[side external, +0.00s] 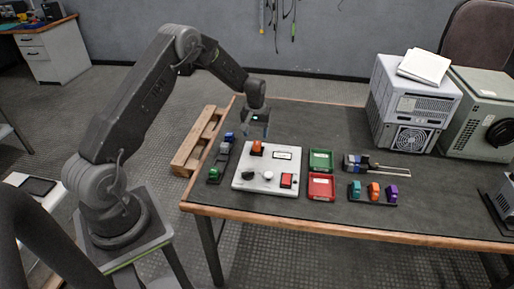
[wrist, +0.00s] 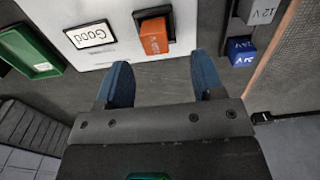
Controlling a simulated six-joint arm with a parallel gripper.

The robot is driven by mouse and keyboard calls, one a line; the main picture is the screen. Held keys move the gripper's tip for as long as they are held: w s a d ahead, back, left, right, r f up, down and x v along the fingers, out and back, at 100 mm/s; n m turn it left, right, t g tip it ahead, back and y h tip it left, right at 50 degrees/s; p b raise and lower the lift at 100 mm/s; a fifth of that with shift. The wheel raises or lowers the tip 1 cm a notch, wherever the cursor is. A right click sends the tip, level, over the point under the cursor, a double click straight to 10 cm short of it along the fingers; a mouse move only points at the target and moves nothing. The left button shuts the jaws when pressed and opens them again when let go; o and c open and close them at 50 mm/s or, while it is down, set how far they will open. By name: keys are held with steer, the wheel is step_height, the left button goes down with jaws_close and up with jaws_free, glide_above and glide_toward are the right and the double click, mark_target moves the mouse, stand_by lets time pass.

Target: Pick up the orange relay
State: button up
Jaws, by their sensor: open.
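An orange relay (side external: 257,147) sits in a dark socket at the back edge of the white panel (side external: 245,179). It also shows in the wrist view (wrist: 154,37), just beyond the fingertips. Another orange block (side external: 374,190) stands between a teal and a purple one in a dark rack on the right. My gripper (side external: 257,131) is above the back edge of the panel, close to the orange relay. In the wrist view its two blue fingers (wrist: 162,66) are apart with nothing between them, and the relay lies ahead of the gap.
A rack with blue, grey and green blocks (side external: 221,158) is left of the panel. Green (side external: 321,160) and red (side external: 321,186) trays are right of it. Grey equipment (side external: 412,105) stands at the back right.

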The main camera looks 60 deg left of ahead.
mark_target(257, 142)
steer(key=shift+w+d+f, duration=0.1)
steer(key=shift+f, duration=1.35)
steer(key=shift+w+d+f, duration=0.1)
steer(key=shift+f, duration=1.35)
steer(key=shift+c, duration=0.4)
steer(key=c, duration=1)
steer(key=shift+r, duration=0.15)
